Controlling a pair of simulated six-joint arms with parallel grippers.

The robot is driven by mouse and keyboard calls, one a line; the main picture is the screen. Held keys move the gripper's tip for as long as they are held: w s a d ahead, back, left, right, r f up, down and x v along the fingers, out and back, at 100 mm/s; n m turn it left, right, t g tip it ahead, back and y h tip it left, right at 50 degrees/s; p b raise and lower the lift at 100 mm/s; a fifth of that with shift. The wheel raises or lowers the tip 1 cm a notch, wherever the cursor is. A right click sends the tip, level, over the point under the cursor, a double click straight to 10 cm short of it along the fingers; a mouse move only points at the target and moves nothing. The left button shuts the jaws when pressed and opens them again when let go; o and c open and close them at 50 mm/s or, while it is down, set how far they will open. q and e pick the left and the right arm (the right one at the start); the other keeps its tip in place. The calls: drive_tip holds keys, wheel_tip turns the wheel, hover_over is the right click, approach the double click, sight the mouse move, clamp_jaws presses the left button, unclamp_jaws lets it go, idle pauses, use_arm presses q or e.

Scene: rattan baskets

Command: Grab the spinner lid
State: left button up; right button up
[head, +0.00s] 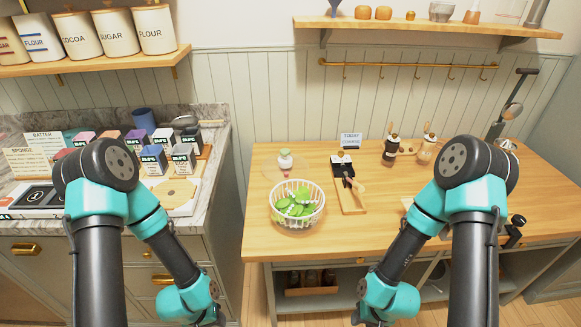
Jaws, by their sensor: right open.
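The spinner lid (285,163), a clear round disc with a white knob, appears to lie on the wooden counter behind the basket. The white spinner basket (297,222) stands in front of it, filled with green leaves (297,202). My right gripper (371,321) hangs low at the bottom edge, in front of the counter and well away from the lid; it is open, its fingers mostly cut off. My left arm hangs down at the left, and its gripper is out of view below the frame.
Two bottles (390,150) (427,147) stand farther right at the back. A small sign (350,140) stands behind. The left counter holds several small boxes (154,159). Bare wood (262,235) lies at the counter's front left.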

use_arm(q)
drive_tip(key=o, duration=1)
